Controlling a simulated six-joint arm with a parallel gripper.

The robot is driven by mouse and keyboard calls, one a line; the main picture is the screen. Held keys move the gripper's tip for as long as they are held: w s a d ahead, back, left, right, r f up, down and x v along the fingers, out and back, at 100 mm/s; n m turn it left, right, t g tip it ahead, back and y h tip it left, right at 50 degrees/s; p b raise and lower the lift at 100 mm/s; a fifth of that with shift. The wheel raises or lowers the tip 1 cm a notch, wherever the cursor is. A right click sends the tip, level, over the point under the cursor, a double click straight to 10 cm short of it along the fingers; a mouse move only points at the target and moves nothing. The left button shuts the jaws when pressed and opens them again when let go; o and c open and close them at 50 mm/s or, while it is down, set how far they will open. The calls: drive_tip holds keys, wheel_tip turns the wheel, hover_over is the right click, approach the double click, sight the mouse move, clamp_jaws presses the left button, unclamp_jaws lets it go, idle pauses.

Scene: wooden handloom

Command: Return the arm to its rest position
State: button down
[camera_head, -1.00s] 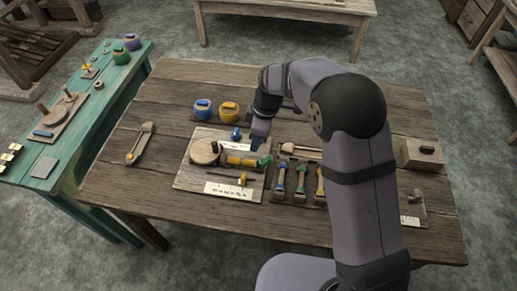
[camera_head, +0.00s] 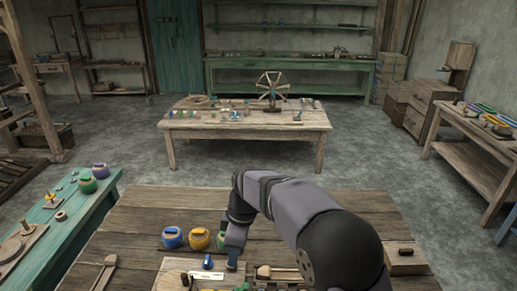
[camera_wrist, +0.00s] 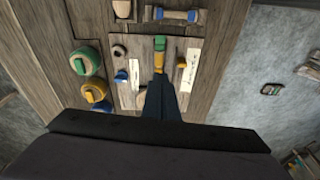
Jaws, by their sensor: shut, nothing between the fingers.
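My arm bends from the lower right over the brown wooden bench (camera_head: 140,215) in the camera_head view. My gripper (camera_head: 232,264) points down above the pale board (camera_head: 170,276) on the bench. In the camera_wrist view the dark fingers of my gripper (camera_wrist: 159,80) are shut together with nothing between them. Their tips appear near a green-and-yellow tool (camera_wrist: 160,52) on the board; whether they touch it I cannot tell, but nothing is held.
A blue pot (camera_head: 172,238), a yellow pot (camera_head: 199,239) and a partly hidden green pot (camera_head: 221,240) stand left of my gripper. A wooden block (camera_head: 405,261) sits at right. A teal bench (camera_head: 60,230) is left; a second wooden table (camera_head: 245,130) stands beyond open floor.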

drive_tip(key=s+d+f+m, duration=0.2)
drive_tip(key=s+f+m, duration=0.1)
drive_tip(key=m, duration=0.1)
drive_tip(key=s+d+f+m+h, duration=0.1)
drive_tip(key=s+d+f+m, duration=0.2)
drive_tip(key=m, duration=0.1)
drive_tip(key=s+d+f+m+g, duration=0.1)
drive_tip(key=s+d+f+m, duration=0.2)
drive_tip(key=m, duration=0.1)
drive_tip(key=shift+s+d+h, duration=0.25)
drive_tip(key=shift+s+h, duration=0.05)
drive_tip(key=shift+h, duration=0.1)
drive_tip(key=s+d+m, duration=0.3)
drive_tip(key=s+d, duration=0.8)
drive_tip(key=s, duration=0.1)
drive_tip(key=shift+w+d+r+m+t, duration=0.15)
drive_tip(key=shift+w+d+r+m, duration=0.2)
drive_tip(key=shift+d+r, duration=0.3)
drive_tip(key=shift+w+d+r+m+t, duration=0.2)
drive_tip(key=shift+d+r+m, duration=0.1)
drive_tip(key=shift+d+r, duration=0.35)
drive_tip(key=shift+w+d+r+m+t, duration=0.15)
drive_tip(key=shift+w+d+r+m, duration=0.2)
drive_tip(key=shift+d+r, duration=0.25)
